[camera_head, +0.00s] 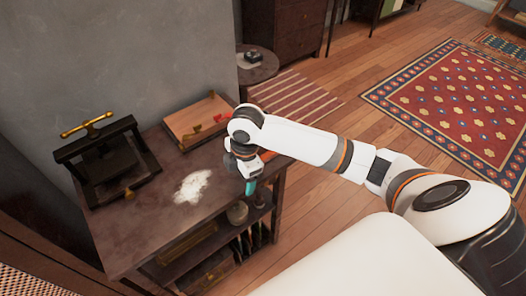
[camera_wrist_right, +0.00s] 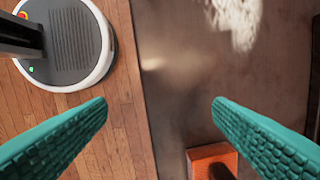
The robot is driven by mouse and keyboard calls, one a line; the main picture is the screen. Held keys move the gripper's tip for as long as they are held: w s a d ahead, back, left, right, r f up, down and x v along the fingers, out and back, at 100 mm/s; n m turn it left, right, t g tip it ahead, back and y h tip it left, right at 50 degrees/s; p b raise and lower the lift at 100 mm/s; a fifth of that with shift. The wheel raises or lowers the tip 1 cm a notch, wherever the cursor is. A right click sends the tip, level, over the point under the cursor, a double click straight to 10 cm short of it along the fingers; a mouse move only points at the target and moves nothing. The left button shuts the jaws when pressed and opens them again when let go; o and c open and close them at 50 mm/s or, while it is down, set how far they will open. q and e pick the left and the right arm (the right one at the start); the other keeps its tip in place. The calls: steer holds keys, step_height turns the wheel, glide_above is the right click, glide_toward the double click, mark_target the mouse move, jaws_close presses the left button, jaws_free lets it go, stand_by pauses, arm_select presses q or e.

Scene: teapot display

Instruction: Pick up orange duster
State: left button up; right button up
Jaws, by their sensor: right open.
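The orange duster (camera_wrist_right: 205,157) shows in the right wrist view at the bottom edge, on the dark table top, with a dark part on it and its lower end cut off. In the head view a small orange patch (camera_head: 269,156) shows beside my right wrist; the rest is hidden behind my arm. My right gripper (camera_head: 250,187) points down at the table's right edge. Its teal fingers are wide apart and empty in the right wrist view (camera_wrist_right: 160,106), with the duster near the right finger. My left gripper is not in view.
The dark table (camera_head: 125,232) carries a white powder patch (camera_head: 192,187), a black press with a brass handle (camera_head: 87,124) and a wooden tray (camera_head: 197,117) at the back. Open shelves below hold several items. Wooden floor lies to the right, with a striped rug (camera_head: 293,102).

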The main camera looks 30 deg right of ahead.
steer(key=n+g+h, duration=0.1)
glide_toward(263, 149)
steer(key=shift+w+d+r, duration=0.15)
steer(key=shift+d, duration=0.35)
steer(key=shift+d+f, duration=0.1)
steer(key=shift+f, duration=0.1)
steer(key=shift+n, duration=0.3)
step_height(263, 149, down, 6)
steer(key=shift+w+r, duration=0.1)
steer(key=shift+w+a+f, duration=0.1)
steer(key=shift+w+f, duration=0.05)
steer(key=shift+f, duration=1.25)
steer(key=shift+w+a+f, duration=0.1)
steer(key=shift+f, duration=1.3)
steer(key=shift+c, duration=0.3)
steer(key=c, duration=1)
steer(key=shift+r, duration=0.1)
step_height(263, 149, up, 10)
